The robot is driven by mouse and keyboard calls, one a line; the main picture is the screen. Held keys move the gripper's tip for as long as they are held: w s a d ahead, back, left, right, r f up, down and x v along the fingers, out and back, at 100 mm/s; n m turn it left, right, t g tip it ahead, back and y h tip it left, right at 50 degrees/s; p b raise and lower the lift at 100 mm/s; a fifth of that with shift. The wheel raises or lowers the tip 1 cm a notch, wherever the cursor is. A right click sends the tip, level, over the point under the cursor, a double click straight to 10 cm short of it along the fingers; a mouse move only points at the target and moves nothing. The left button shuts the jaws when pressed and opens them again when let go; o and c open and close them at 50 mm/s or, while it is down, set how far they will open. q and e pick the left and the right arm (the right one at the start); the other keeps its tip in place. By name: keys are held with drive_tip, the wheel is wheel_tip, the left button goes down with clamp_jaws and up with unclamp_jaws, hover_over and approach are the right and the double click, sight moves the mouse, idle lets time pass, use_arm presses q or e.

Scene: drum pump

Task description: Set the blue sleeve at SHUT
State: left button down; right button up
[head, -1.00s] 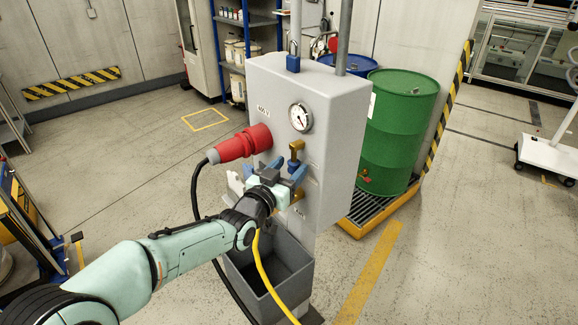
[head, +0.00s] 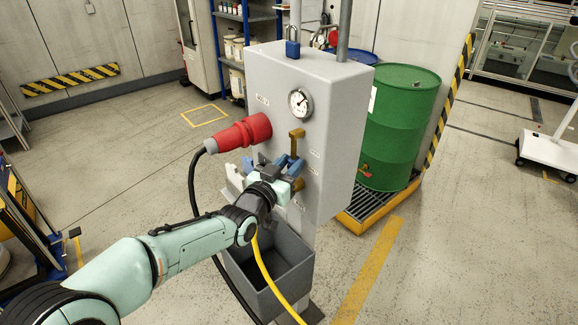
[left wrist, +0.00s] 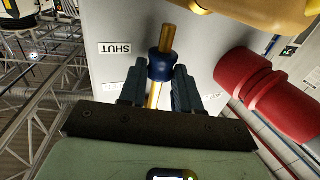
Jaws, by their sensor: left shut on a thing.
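The dark blue sleeve (left wrist: 160,66) sits around a brass rod (left wrist: 167,36) on the grey panel, in the left wrist view. My left gripper (left wrist: 159,75) is shut on the sleeve, one finger on each side. A SHUT label (left wrist: 115,49), upside down in this view, lies left of the rod. It is about level with the sleeve's upper end in the picture. Other labels are partly hidden by my fingers. In the head view my left gripper (head: 287,170) is at the front of the grey box (head: 329,185), where it largely hides the sleeve. My right gripper is not in view.
A red plug (head: 240,133) with a black cable is left of my gripper. A grey bin (head: 290,283) and yellow hose (head: 262,265) are below. A green drum (head: 400,125) stands behind right.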

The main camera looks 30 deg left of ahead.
use_arm(q)
drive_tip(key=shift+f+b, duration=0.35)
drive_tip(key=shift+f, duration=0.35)
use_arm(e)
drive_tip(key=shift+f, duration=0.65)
use_arm(q)
drive_tip(key=c, duration=0.8)
unclamp_jaws()
drive_tip(key=shift+r, duration=0.1)
drive_tip(key=shift+s, duration=0.1)
